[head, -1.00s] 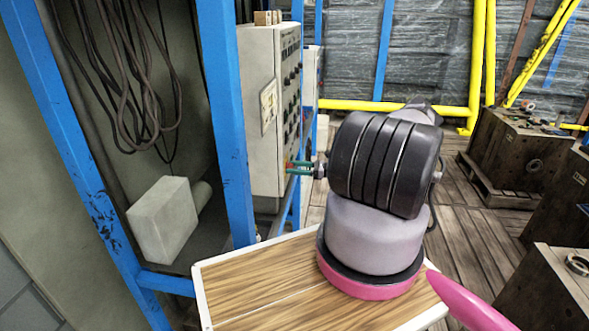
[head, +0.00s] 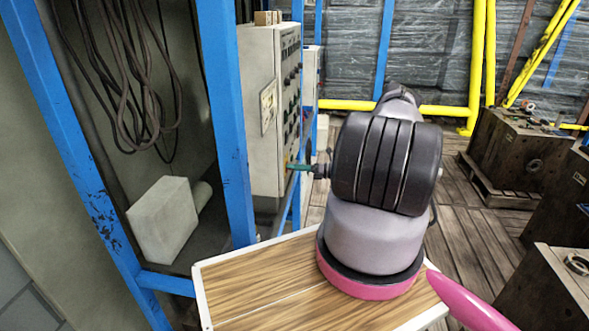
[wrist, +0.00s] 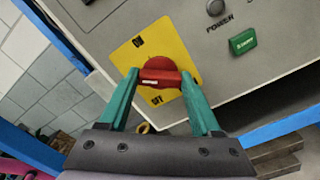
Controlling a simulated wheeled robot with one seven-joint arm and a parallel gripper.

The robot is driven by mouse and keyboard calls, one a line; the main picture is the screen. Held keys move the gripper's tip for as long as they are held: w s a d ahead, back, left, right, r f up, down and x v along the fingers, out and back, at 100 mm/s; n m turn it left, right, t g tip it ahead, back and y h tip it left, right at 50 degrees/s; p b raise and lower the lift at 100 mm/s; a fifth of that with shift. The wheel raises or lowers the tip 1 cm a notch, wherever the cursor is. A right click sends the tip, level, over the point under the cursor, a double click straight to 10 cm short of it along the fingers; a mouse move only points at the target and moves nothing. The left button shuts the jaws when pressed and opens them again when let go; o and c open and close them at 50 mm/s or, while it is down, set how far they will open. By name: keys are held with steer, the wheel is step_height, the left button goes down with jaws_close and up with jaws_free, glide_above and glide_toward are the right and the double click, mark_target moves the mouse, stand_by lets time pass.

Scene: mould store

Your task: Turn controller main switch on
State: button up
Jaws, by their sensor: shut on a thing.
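The main switch (wrist: 160,74) is a red rotary knob with a bar-shaped handle on a yellow plate (wrist: 187,52). The plate reads ON at its upper left and OFF below the knob in the wrist view. My gripper (wrist: 159,77) has green fingers on both ends of the red handle and is shut on it. The handle lies nearly level across the wrist view; I cannot tell its set position. In the head view my gripper (head: 300,167) reaches left to the lower front of the grey controller cabinet (head: 262,100); the switch is barely visible there.
A POWER knob (wrist: 215,7) and a green button (wrist: 243,41) sit right of the plate. A blue post (head: 228,120) stands close left of the cabinet. Dark crates (head: 515,145) stand at the right. Cables (head: 125,90) hang at the left.

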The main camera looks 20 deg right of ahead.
steer(key=m, duration=1)
steer(key=shift+d, duration=0.1)
steer(key=shift+m, duration=0.3)
stand_by(0.3)
steer(key=o, duration=1.4)
steer(key=v, duration=1)
steer(key=shift+s+d+f, duration=0.1)
steer(key=shift+s+d, duration=0.15)
steer(key=shift+d, duration=0.1)
